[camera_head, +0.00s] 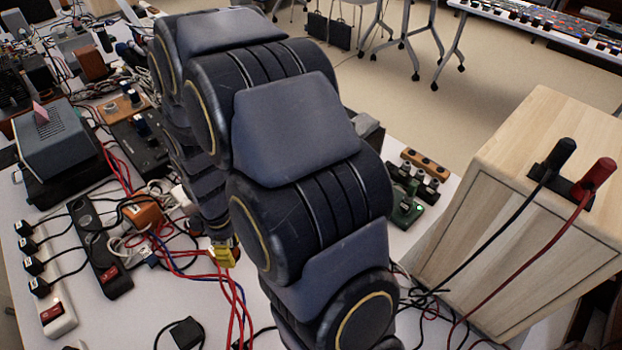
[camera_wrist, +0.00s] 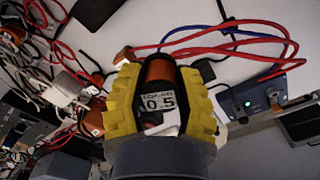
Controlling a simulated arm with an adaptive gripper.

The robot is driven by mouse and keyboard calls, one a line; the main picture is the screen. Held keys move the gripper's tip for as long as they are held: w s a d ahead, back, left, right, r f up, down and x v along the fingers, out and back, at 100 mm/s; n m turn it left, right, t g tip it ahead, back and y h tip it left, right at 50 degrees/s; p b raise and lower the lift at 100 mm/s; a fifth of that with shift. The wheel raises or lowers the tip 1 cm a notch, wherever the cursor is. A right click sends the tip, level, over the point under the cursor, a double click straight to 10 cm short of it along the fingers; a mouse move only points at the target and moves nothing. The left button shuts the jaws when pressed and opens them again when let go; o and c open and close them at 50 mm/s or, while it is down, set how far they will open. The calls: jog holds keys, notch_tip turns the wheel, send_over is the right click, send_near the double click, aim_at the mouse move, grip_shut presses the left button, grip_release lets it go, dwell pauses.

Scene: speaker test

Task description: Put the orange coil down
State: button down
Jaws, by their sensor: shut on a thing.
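The orange coil (camera_wrist: 159,71) is a short copper-orange cylinder with a white label that reads "0.5". In the wrist view it sits between the two yellow ridged fingers of my gripper (camera_wrist: 160,98), which are shut on it. In the head view my dark arm covers most of the middle, and only a yellow finger of my gripper (camera_head: 223,256) shows at its left edge. The coil cannot be made out there. The white table (camera_head: 70,215) lies below; the gap between coil and table is hard to judge.
Red and blue cables (camera_head: 205,276) lie near my gripper. A black power strip (camera_head: 103,250), an orange block (camera_head: 143,211) and a grey box (camera_head: 58,138) stand to the left. A wooden speaker (camera_head: 530,200) with two plugs stands at right. Bare table shows at the front left.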

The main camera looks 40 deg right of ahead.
jog(key=s+d+m, duration=0.2)
jog(key=d+m, duration=0.2)
jog(key=d, duration=0.6)
jog(key=w+d+f, duration=0.2)
jog(key=w+f, duration=0.1)
jog(key=w, duration=0.1)
jog(key=w+d+f, duration=0.2)
jog(key=w+f, duration=0.1)
jog(key=w, duration=0.1)
jog(key=w+d+f, duration=0.2)
jog(key=w+f, duration=0.1)
jog(key=shift+w+d+f, duration=0.25)
jog(key=shift+w+f, duration=0.05)
jog(key=shift+w, duration=0.1)
jog(key=shift+w+f, duration=0.15)
jog(key=shift+f, duration=1.5)
jog(key=shift+f, duration=0.2)
jog(key=c, duration=0.8)
grip_release()
jog(key=shift+o, duration=0.2)
